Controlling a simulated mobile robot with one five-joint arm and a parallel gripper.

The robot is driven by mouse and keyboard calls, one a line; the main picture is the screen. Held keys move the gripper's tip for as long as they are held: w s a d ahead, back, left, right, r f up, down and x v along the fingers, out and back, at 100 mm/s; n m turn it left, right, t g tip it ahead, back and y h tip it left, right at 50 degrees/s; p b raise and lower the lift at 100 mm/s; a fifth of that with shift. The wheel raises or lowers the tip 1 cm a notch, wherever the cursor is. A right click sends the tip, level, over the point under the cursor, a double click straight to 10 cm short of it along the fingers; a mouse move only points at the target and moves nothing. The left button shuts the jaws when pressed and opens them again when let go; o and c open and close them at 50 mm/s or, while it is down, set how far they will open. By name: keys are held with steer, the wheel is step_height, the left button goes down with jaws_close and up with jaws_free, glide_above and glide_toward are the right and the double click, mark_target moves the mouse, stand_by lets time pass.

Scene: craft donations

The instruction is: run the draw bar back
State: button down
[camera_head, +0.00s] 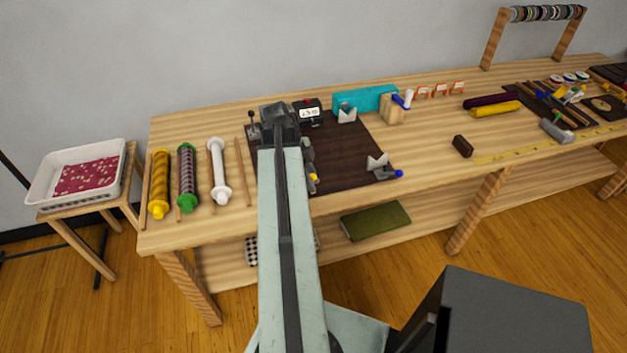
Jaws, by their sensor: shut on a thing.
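My gripper (281,117) is at the back left of the dark mat (345,150), seen from behind along my pale arm. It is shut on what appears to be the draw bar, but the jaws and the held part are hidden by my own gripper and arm. A small device with an upright black-knobbed lever (252,128) shows just left of my gripper. A black box with a white display and red top (308,111) stands just right of it.
A grey tool with a yellow part (310,165) lies close right of my arm. Coloured rollers (187,178) lie to the left. Clear wood (430,130) lies right of the mat.

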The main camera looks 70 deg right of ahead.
steer(key=shift+w+a, duration=0.1)
steer(key=shift+a, duration=0.1)
steer(key=c, duration=1.3)
jaws_free()
steer(key=shift+o, duration=0.3)
steer(key=shift+d+r+p, duration=0.1)
steer(key=shift+r+p, duration=0.15)
steer(key=shift+p, duration=0.05)
steer(key=p+v, duration=0.6)
steer(key=v, duration=0.1)
steer(key=shift+w+r, duration=0.1)
steer(key=shift+w, duration=0.05)
